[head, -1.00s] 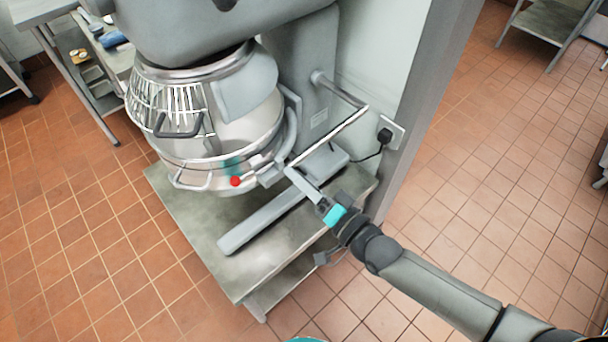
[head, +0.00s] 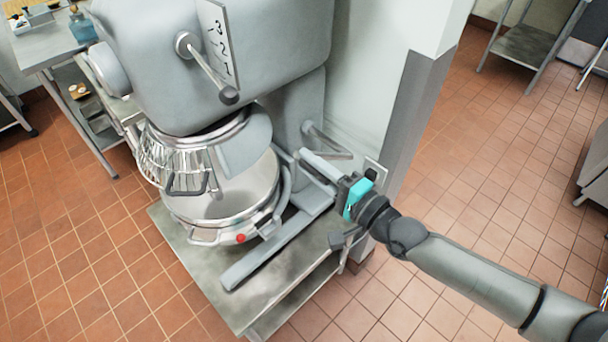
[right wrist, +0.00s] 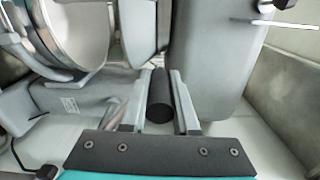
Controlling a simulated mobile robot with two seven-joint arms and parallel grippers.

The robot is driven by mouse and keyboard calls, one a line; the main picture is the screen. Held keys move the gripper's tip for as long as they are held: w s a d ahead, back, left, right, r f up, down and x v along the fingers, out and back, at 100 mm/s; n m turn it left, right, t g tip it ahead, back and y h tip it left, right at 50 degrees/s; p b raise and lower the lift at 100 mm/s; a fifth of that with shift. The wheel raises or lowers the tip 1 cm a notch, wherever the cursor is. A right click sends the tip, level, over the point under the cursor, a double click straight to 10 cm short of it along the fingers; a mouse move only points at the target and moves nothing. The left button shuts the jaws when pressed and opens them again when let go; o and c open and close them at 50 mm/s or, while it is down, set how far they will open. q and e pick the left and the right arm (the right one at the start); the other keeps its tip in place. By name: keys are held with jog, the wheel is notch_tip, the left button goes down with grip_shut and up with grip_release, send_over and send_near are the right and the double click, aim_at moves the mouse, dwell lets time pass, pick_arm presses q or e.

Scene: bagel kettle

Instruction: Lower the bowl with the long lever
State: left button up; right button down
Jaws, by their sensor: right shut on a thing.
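The bowl (head: 225,193) is a shiny steel bowl in the mixer's cradle, with a red knob (head: 240,238) at its front. A gap between its rim and the wire guard (head: 170,165) shows its inside. The long lever (head: 326,142) comes out of the side of the mixer column. My right gripper (head: 310,160) is at the lever's end, right of the bowl. In the right wrist view, its fingers are on either side of the lever's black grip (right wrist: 160,95), shut on it. My left gripper is not in view.
A shorter lever with a black knob (head: 229,95) sits on the mixer head beside a 1-2-3 scale. The mixer stands on a low metal table (head: 185,240). A wall corner (head: 405,130) is just behind my right arm. Open tiled floor lies to the right.

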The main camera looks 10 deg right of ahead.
jog(key=shift+w+d+r, duration=0.2)
jog(key=shift+r, duration=0.15)
jog(key=shift+w+d+r, duration=0.15)
jog(key=shift+r, duration=0.2)
jog(key=c, duration=0.7)
grip_release()
jog(key=shift+d, duration=0.1)
jog(key=shift+f, duration=0.15)
jog(key=shift+s, duration=0.1)
jog(key=shift+s+f, duration=0.1)
jog(key=shift+s+d, duration=0.15)
jog(key=shift+s, duration=0.05)
jog(key=b+v, duration=0.1)
jog(key=v, duration=1.3)
jog(key=shift+s+d, duration=0.1)
jog(key=shift+d, duration=0.05)
